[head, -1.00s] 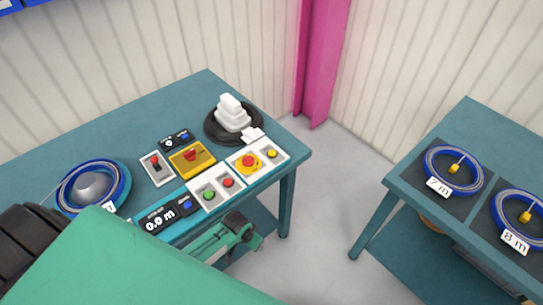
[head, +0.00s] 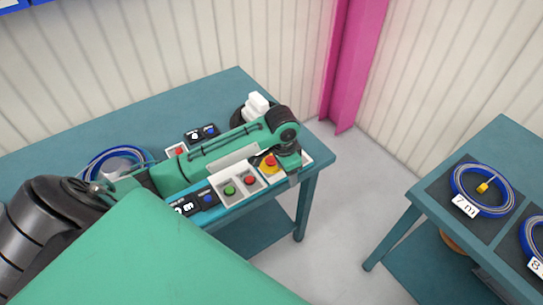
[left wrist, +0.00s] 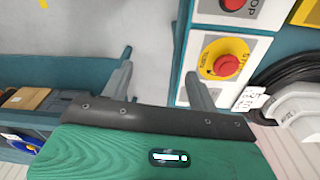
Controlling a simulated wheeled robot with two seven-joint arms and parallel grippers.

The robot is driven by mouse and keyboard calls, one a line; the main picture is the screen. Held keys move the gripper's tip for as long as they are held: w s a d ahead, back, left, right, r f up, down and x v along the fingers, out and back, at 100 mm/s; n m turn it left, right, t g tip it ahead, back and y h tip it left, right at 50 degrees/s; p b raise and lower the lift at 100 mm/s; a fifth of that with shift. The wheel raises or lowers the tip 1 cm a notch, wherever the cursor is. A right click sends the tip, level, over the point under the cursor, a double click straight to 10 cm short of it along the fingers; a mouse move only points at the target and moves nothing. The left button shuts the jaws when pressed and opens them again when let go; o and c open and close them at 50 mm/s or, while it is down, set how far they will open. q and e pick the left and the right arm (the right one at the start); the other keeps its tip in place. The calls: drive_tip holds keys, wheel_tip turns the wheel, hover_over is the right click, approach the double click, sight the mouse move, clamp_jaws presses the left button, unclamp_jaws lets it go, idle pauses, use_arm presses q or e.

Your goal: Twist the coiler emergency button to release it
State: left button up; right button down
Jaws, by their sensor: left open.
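The coiler emergency button is a red mushroom button (left wrist: 228,65) on a round yellow base with lettering, set in a white box. In the head view the button (head: 270,162) is near the table's right end, partly covered by my left arm. My left gripper (left wrist: 159,64) is open and empty. In the left wrist view one finger is close to the button's lower left side, overlapping the white box's edge; the other is over the floor gap. The button is outside the jaws. In the head view the gripper (head: 293,178) is by the table edge. My right gripper is not in view.
Green and red buttons (head: 240,186) sit just left of the emergency button. A black reel with a white stepped block (head: 255,105) stands behind. A blue cable coil (head: 115,160) is at left. A second table (head: 495,160) with coils is at right, across open floor.

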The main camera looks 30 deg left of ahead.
use_arm(q)
wheel_tip(320, 180, up, 8)
drive_tip(key=n+g, duration=0.1)
hover_over(271, 159)
drive_tip(key=shift+n+y, duration=0.3)
drive_tip(key=shift+y, duration=0.1)
wheel_tip(271, 159, down, 12)
drive_tip(key=shift+f+p, duration=0.1)
drive_tip(key=shift+p, duration=1.1)
drive_tip(key=shift+f, duration=0.75)
drive_tip(key=shift+c, duration=0.4)
